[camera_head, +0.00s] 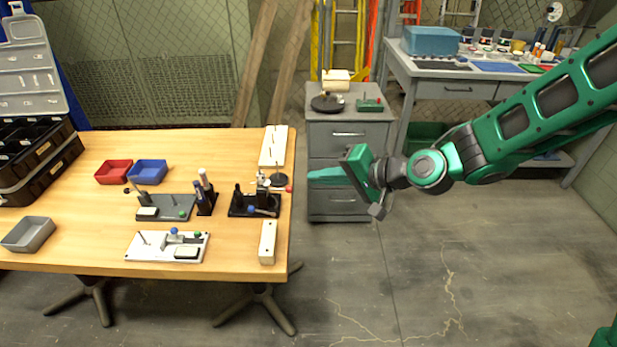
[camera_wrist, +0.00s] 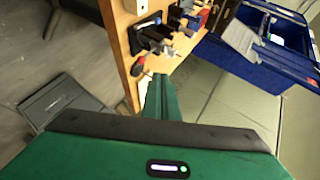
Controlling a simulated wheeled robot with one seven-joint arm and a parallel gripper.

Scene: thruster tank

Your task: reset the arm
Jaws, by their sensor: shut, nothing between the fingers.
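My green arm reaches in from the right in the head view. My gripper (camera_head: 312,176) is shut and empty, its fingers pointing left toward the wooden table (camera_head: 90,257). It hangs in front of the grey drawer cabinet (camera_head: 350,134), just off the table's right edge. In the wrist view my gripper (camera_wrist: 158,82) also shows as closed green fingers beside the table edge. A red-knobbed tool (camera_head: 289,188) at the table's right edge lies close to the fingertips in the picture; the exact gap cannot be told.
The table holds a black fixture (camera_head: 255,206), a grey fixture (camera_head: 165,208), a white board (camera_head: 167,247), a red bin (camera_head: 113,172), a blue bin (camera_head: 147,172) and a grey tray (camera_head: 28,234). A workbench (camera_head: 455,85) stands at the back right. The floor (camera_head: 480,270) below my arm is clear.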

